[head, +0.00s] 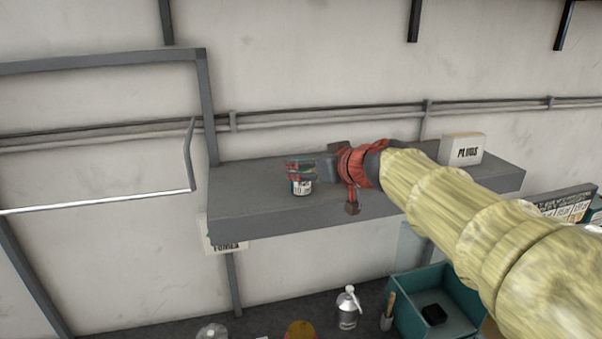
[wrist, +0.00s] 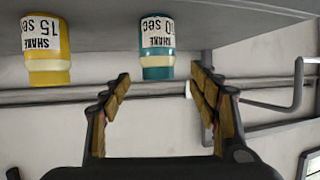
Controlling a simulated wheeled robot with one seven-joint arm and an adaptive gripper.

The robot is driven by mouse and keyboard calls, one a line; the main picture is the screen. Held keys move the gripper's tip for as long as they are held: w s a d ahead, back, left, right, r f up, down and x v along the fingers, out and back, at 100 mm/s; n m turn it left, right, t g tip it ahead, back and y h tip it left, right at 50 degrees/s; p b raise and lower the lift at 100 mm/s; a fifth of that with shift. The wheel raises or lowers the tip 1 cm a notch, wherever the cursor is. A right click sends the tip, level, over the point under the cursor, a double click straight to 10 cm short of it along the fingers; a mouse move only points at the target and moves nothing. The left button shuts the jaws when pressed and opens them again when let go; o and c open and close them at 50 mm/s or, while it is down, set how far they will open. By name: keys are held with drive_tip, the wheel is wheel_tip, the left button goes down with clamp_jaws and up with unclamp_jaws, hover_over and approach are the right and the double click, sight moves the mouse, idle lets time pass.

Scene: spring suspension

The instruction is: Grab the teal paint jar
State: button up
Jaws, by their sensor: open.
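The teal paint jar (wrist: 157,45) stands on the grey shelf, seen upside down in the wrist view, with a white "SHAKE" label and a cream band. My gripper (wrist: 160,78) is open and empty. Its two fingers point toward the teal jar, which lies ahead of the fingertips and roughly centred between them. In the head view my gripper (head: 293,171) is over the left part of the shelf (head: 270,212). A small jar with a white label and teal edge (head: 301,188) shows just below the fingers, partly hidden; it looks like the teal one.
A yellow jar (wrist: 48,50) stands beside the teal one in the wrist view. A "PLUGS" box (head: 465,149) sits at the shelf's right end. A metal rail (head: 330,146) runs along the wall. Below are a teal bin (head: 432,315) and a spray bottle (head: 348,310).

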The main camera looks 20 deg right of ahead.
drive_tip(key=p+x, duration=0.1)
drive_tip(key=x, duration=0.4)
drive_tip(key=shift+w+d+f+p, duration=0.1)
drive_tip(key=shift+w+f+p, duration=0.1)
drive_tip(key=shift+p, duration=0.1)
drive_tip(key=shift+s, duration=0.15)
drive_tip(key=shift+c, duration=0.6)
drive_tip(key=c, duration=1.4)
drive_tip(key=shift+o, duration=0.2)
